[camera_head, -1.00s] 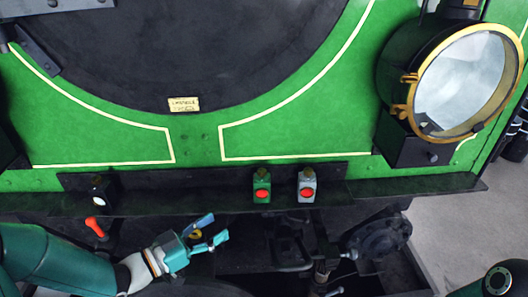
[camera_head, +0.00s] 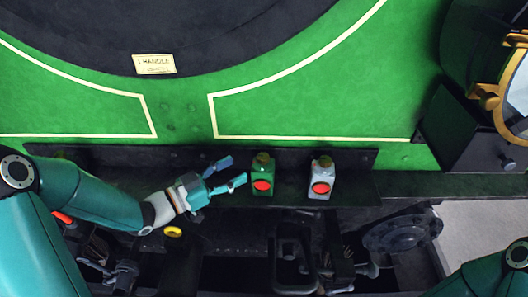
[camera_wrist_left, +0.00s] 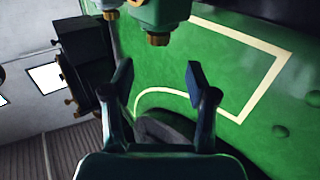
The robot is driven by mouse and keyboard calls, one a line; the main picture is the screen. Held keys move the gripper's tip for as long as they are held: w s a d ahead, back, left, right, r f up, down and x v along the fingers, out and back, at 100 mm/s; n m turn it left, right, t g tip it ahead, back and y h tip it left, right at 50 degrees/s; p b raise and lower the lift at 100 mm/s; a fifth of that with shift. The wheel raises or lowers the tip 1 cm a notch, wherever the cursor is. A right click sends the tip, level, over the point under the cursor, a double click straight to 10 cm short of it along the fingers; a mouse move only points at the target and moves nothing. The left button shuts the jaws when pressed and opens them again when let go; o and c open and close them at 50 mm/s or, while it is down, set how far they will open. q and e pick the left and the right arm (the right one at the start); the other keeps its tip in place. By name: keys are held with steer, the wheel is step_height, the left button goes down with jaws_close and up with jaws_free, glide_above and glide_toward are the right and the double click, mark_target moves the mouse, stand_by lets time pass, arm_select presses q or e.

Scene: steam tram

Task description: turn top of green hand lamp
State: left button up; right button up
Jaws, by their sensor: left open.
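The green hand lamp (camera_head: 262,174) stands upright on the dark ledge, with a red lens facing out and a brass top (camera_head: 262,158). My left gripper (camera_head: 237,170) is open and empty just left of the lamp, its fingertips close to the lamp's side in the head view. In the left wrist view the green lamp (camera_wrist_left: 160,14) appears upside down at the upper edge, its brass top (camera_wrist_left: 158,39) pointing down, beyond the open left gripper (camera_wrist_left: 160,72). Any contact with the lamp is not visible. My right gripper is out of view.
A grey hand lamp (camera_head: 321,177) with a red lens stands to the right on the same ledge (camera_head: 400,185). A large brass-rimmed headlamp (camera_head: 490,95) is at the far right. A yellow ring (camera_head: 173,232) and dark couplings lie below the ledge.

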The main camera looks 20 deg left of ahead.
mark_target(261, 157)
arm_select(q)
steer(key=p+x, duration=0.2)
steer(key=x, duration=0.6)
steer(key=shift+w+d+r, duration=0.1)
steer(key=shift+w+d, duration=0.15)
steer(key=shift+d, duration=0.05)
steer(key=shift+w+d+p, duration=0.2)
steer(key=shift+w+p, duration=0.05)
steer(key=shift+p, duration=0.05)
